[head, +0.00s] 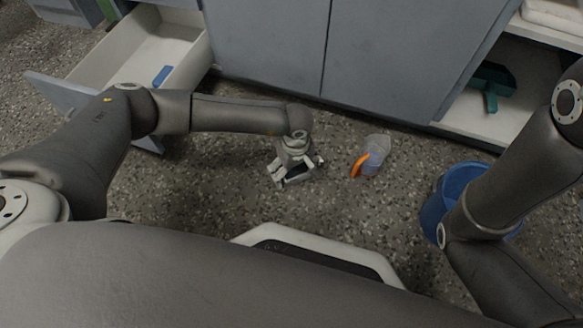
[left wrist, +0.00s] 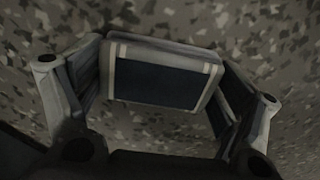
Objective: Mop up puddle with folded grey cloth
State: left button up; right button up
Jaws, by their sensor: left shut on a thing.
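My left gripper (head: 294,174) is low over the speckled floor, in the middle of the head view. In the left wrist view my left gripper (left wrist: 160,90) is shut on the folded grey cloth (left wrist: 165,78), a flat dark grey-blue pad with pale edge bands, held between the two fingers. In the head view the gripper mostly hides the cloth. I cannot tell whether the cloth touches the floor. I cannot make out a clear puddle outline in either view. My right gripper is out of view.
A clear container with an orange part (head: 372,157) is on the floor just right of my left gripper. A blue bucket (head: 432,212) stands further right, partly behind my right arm. An open drawer (head: 190,62) holds a blue item (head: 162,76). A green object (head: 491,92) is in the open cabinet.

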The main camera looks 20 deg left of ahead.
pick_arm(q)
jog(key=shift+a+p, duration=0.35)
jog(key=shift+a, duration=1.35)
jog(key=shift+d+f, duration=0.1)
jog(key=shift+d, duration=1.65)
jog(key=shift+a, duration=1.8)
jog(key=shift+d, duration=1.85)
notch_tip(320, 180, up, 7)
jog(key=p, duration=0.6)
